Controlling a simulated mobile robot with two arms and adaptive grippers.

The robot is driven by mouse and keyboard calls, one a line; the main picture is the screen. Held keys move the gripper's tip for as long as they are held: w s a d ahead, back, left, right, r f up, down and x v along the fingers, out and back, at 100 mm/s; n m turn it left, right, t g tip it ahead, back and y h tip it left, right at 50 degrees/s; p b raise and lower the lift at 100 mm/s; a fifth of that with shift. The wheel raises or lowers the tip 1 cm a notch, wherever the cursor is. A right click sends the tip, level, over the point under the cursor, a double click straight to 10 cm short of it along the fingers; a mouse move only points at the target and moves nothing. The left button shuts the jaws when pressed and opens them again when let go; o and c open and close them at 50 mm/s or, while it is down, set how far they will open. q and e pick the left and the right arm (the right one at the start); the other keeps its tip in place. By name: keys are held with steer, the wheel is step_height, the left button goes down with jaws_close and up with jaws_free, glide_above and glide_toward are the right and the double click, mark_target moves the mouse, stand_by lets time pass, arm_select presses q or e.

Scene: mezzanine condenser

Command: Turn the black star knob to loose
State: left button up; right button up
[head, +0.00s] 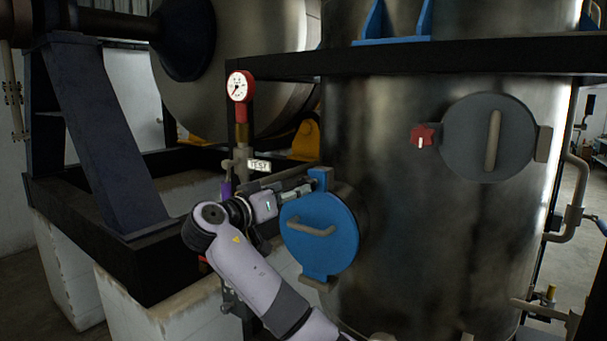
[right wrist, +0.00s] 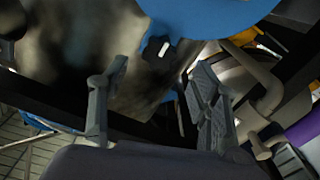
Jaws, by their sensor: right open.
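The black star knob (right wrist: 155,48) shows in the right wrist view beside the edge of the blue round hatch cover (right wrist: 205,14), with a short white mark on it. My right gripper (right wrist: 162,70) is open, and the knob appears between and just beyond its fingertips; I cannot tell whether they touch it. In the head view the right gripper (head: 300,190) is at the upper left of the blue hatch cover (head: 332,250), by its blue upper lug (head: 319,180). I cannot make out the black knob there. My left gripper is not in view.
A grey hatch (head: 465,150) with a red star knob (head: 422,136) is higher on the steel tank (head: 385,225). A red gauge (head: 240,87), a TEST tag (head: 259,165) and a purple handle (head: 227,187) stand left of the gripper. A dark beam (head: 460,55) crosses above.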

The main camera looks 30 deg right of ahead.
mark_target(306, 180)
steer(key=p+x, duration=0.2)
steer(key=x, duration=0.4)
steer(key=shift+d+p, duration=0.2)
steer(key=shift+p, duration=0.1)
steer(key=c, duration=1.1)
steer(key=shift+c, duration=0.2)
